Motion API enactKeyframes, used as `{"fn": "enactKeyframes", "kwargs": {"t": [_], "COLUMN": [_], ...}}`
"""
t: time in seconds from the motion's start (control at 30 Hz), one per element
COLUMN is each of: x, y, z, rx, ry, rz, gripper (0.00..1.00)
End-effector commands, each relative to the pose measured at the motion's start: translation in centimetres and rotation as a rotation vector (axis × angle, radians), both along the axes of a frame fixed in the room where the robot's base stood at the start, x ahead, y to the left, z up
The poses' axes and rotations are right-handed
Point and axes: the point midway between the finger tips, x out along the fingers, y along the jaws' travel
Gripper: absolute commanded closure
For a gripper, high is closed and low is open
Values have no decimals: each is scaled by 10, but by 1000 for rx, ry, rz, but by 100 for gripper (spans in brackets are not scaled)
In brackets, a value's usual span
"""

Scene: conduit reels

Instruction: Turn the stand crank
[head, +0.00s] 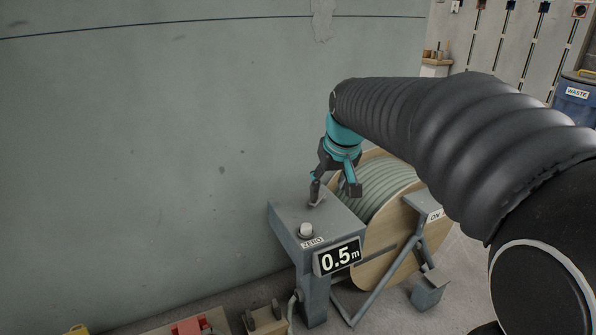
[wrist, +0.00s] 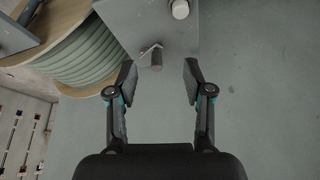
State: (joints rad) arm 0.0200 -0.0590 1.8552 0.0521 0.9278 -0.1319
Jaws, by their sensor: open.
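The stand crank is a small arm with a short dark upright handle (head: 315,190) on top of the grey stand box (head: 284,216). In the wrist view the crank handle (wrist: 156,60) lies just beyond the fingertips, roughly midway between them. My gripper (head: 334,190) points down over the box top with its fingers apart. It also shows open and empty in the wrist view (wrist: 160,75). In the head view the left finger overlaps the crank, so contact is hard to tell. A wooden reel of pale green conduit (head: 376,190) stands right behind the box.
A display (head: 338,257) on the box front reads 0.5 m, below a white knob (head: 306,229) labelled ZERO. A plain wall (head: 130,150) stands behind. Red (head: 188,327) and yellow items lie at lower left.

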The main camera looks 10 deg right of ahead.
Motion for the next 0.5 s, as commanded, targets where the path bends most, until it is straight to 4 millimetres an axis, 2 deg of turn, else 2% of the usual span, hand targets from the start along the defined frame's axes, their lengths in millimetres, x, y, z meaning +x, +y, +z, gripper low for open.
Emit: {"fn": "enactKeyframes", "kwargs": {"t": [0.03, 0.2, 0.33, 0.5], "x": [22, 75, 97, 109], "y": [-1, -2, -3, -3], "z": [4, 1, -3, -9], "rx": [0, -1, 0, 1], "ry": [9, 21, 26, 29], "rz": [6, 25, 33, 36], "gripper": [49, 49, 49, 49]}}
